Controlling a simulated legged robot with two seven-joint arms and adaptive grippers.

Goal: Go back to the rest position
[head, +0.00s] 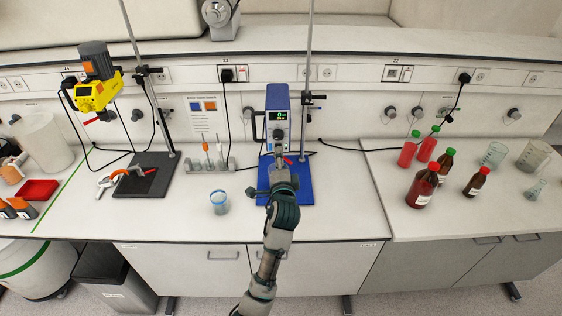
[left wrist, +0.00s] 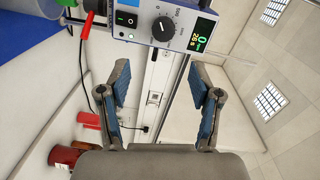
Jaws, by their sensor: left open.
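My left gripper (head: 280,158) is raised in front of the blue stirrer unit (head: 278,108) with a lit display. In the left wrist view its two blue-padded fingers (left wrist: 165,95) stand wide apart with nothing between them. There the face of the stirrer unit (left wrist: 180,22), with a black knob, a switch and a green display, is just beyond the fingertips. The gripper looks apart from the knob. My arm covers part of the blue base plate (head: 300,192). My right gripper is in neither view.
A beaker (head: 219,202) with blue contents stands left of my arm. Brown bottles (head: 424,186), red-filled bottles (head: 408,150) and empty glassware (head: 535,154) stand on the right. A yellow stirrer (head: 92,92) hangs on a stand at left. The counter's front middle is mostly clear.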

